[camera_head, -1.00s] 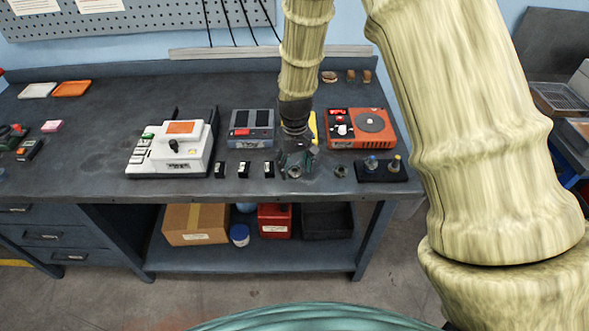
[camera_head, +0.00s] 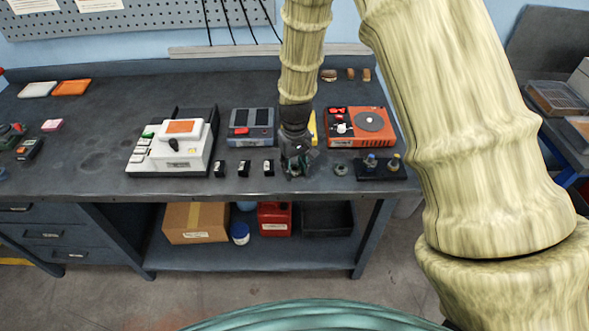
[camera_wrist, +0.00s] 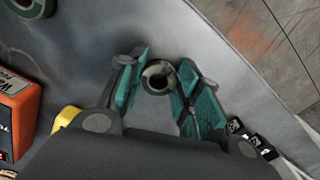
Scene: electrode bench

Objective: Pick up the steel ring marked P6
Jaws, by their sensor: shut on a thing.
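A steel ring (camera_wrist: 158,77) sits between the two teal fingers of my gripper (camera_wrist: 157,75) in the wrist view, with its dark hole facing the camera. The fingers are shut on it. No P6 mark can be read on it. In the head view my gripper (camera_head: 296,168) points down near the front edge of the bench and largely hides this ring. I cannot tell whether the ring touches the bench top. A second ring (camera_head: 341,169) lies on the bench to the right of my gripper, and a ring shows in the wrist view's top left corner (camera_wrist: 42,9).
Three small black-and-white blocks (camera_head: 243,168) stand left of my gripper. A black stand with two knobs (camera_head: 381,173) is at the right. Behind are an orange device (camera_head: 372,139), a grey device (camera_head: 251,121) and a white machine (camera_head: 172,146). The bench's front edge (camera_head: 230,198) is close.

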